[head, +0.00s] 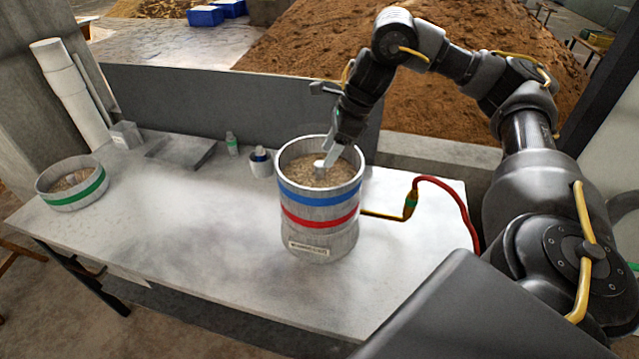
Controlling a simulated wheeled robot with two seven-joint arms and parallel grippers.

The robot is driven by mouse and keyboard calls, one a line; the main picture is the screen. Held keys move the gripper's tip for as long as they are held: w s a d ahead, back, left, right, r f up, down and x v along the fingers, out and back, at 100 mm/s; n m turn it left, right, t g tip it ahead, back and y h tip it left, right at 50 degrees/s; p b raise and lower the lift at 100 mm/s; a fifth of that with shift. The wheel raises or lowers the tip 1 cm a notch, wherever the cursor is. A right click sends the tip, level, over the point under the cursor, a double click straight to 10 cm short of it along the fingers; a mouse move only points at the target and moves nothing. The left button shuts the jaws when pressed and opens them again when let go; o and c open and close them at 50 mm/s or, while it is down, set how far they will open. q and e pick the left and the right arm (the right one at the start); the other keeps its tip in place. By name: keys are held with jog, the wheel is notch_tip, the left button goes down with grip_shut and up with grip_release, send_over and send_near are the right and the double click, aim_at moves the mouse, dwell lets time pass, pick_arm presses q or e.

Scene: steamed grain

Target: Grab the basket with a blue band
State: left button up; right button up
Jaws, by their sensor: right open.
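The basket with a blue band (318,197) is a round metal ring filled with grain, with a small post (320,169) in its middle. It sits on top of a basket with a red band (320,219), which stands on a metal steamer base (318,246). My right gripper (332,155) is open, and its pale fingers reach down over the far right part of the blue-banded basket, close to the post. I cannot tell whether the fingers touch the post or the grain. My left gripper is not in view.
The stack stands on a white table (190,230). A green-banded basket (73,190) with grain is at the left end. A small bottle (232,143), a cup (261,163) and a grey tray (180,151) stand at the back. A red hose (458,195) and yellow pipe lie right of the stack.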

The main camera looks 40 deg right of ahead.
aim_at(319, 170)
jog(key=shift+x, duration=1.1)
jog(key=shift+p+x, duration=0.45)
jog(key=shift+x, duration=2.15)
jog(key=shift+c, duration=0.4)
jog(key=shift+d, duration=0.1)
grip_shut()
jog(key=shift+r, duration=0.15)
